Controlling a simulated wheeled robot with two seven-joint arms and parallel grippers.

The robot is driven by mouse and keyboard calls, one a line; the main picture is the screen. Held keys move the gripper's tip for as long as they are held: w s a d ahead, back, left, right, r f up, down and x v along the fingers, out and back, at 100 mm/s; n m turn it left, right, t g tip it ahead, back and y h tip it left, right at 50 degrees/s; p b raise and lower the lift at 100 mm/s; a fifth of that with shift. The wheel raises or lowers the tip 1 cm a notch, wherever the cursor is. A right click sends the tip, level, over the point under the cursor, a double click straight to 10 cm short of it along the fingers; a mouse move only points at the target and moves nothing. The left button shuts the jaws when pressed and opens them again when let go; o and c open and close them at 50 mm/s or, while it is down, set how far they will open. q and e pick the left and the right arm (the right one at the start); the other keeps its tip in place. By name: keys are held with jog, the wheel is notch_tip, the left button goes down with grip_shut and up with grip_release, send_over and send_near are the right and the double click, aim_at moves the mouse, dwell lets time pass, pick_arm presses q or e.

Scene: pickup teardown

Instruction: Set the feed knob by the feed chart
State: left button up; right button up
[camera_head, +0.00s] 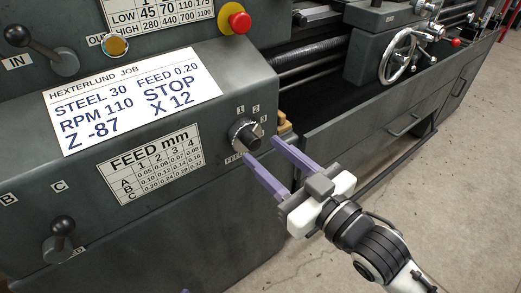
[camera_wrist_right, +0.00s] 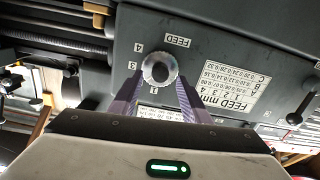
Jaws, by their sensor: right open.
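The feed knob (camera_head: 245,134) is a dark round knob with a lighter rim, on the headstock front, with numbers around it. It also shows in the right wrist view (camera_wrist_right: 160,69); I cannot tell which number it points to. The feed chart (camera_head: 155,168) has rows A to C and columns 1 to 4; 0.20 is in row C, column 1. The job card (camera_head: 135,95) reads FEED 0.20. My right gripper (camera_head: 260,148) is open, its purple fingers reaching toward the knob, one on each side in the wrist view.
A ball-ended lever (camera_head: 62,225) with letters around it is at the lower left. Another lever (camera_head: 17,35) is at the upper left. A red button (camera_head: 239,22) sits above the knob. The lathe handwheel (camera_head: 398,56) is at the right. Concrete floor lies at the right.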

aim_at(249, 139)
jog(key=shift+x, duration=1.1)
jog(key=shift+w+a, duration=0.2)
jog(key=shift+w, duration=0.05)
